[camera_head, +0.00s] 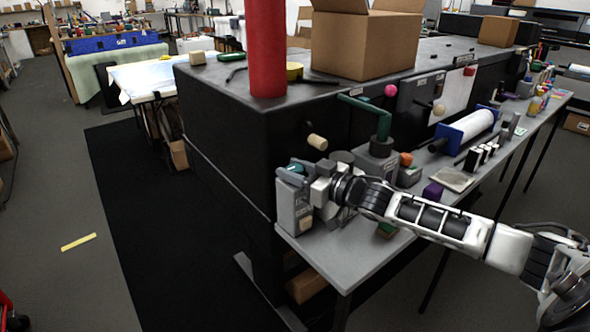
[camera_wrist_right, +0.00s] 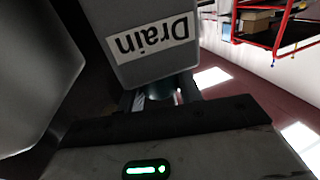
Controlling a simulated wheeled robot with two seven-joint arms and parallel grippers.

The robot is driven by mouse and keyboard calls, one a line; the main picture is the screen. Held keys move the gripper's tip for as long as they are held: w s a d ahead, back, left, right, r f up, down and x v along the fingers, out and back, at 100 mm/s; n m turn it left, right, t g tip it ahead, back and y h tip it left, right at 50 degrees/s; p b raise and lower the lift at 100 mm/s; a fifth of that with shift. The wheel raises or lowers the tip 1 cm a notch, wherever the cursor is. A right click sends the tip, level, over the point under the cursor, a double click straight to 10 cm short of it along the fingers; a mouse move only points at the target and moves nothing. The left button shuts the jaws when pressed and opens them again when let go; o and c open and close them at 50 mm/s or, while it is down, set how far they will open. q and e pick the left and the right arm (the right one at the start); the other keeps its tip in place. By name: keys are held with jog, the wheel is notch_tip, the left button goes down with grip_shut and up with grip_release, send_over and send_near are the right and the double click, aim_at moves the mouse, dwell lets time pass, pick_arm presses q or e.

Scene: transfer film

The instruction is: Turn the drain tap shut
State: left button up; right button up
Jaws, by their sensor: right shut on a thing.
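The drain unit (camera_head: 292,210) is a grey box at the near left corner of the grey shelf. In the right wrist view its white label reads "Drain", upside down (camera_wrist_right: 152,38). A teal tap handle (camera_head: 297,168) shows at its top, mostly hidden by my gripper. My right gripper (camera_head: 298,174) is at the top of the box, shut on the tap handle. The wrist view shows a bit of teal (camera_wrist_right: 160,93) between the two fingers. How far the tap is turned cannot be told. My left gripper is in neither view.
Behind the gripper stands a green pipe (camera_head: 383,122) on a dark base. A wooden knob (camera_head: 317,142) sticks out of the black cabinet (camera_head: 225,135). A white roll on a blue holder (camera_head: 466,128) is farther right. The floor at left is mostly clear.

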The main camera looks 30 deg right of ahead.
jog(key=shift+r, duration=0.1)
jog(key=o, duration=1)
jog(key=shift+s, duration=0.2)
jog(key=p+v, duration=0.1)
jog(key=v, duration=1.4)
jog(key=shift+s+d, duration=0.2)
